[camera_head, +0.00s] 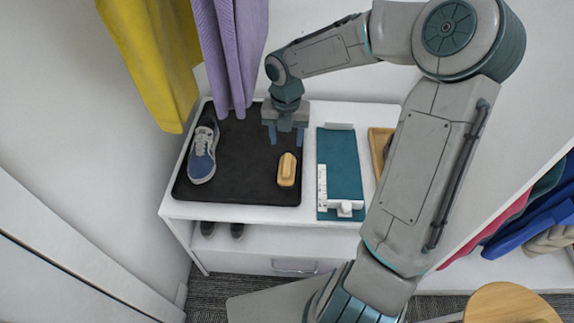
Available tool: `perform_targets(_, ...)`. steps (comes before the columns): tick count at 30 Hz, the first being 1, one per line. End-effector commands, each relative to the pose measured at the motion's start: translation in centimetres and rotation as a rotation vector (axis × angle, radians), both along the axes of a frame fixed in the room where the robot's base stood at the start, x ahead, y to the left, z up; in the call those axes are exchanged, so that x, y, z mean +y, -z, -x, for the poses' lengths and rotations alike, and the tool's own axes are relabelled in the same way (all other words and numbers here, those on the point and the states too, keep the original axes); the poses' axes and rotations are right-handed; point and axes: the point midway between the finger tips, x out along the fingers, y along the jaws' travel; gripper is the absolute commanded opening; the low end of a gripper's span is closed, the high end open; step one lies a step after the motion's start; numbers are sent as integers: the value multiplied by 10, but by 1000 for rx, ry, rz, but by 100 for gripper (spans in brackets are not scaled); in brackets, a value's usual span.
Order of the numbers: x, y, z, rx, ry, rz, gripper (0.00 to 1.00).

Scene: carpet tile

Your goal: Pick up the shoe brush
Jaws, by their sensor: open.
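The shoe brush (287,170), a small block with a tan wooden back, lies on a black mat (240,180) on top of a white cabinet. My gripper (286,138) is open and empty, pointing down over the mat. In the picture it is just above and beyond the brush, apart from it. Its exact height over the mat is hard to tell.
A blue shoe (203,153) sits at the mat's left. Right of the mat are a teal board (343,165) with white pieces and a wooden tray (378,145) partly hidden by my arm. Yellow (155,55) and purple (230,45) garments hang behind.

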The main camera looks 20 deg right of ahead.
Motion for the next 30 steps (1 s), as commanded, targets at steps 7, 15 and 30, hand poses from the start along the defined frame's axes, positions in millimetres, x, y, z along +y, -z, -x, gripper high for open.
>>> perform_targets(7,0,46,-1,1,-15,-4,51)
perform_targets(15,0,82,-1,-1,-14,-3,51)
perform_targets(30,-3,134,-3,0,-12,-3,51)
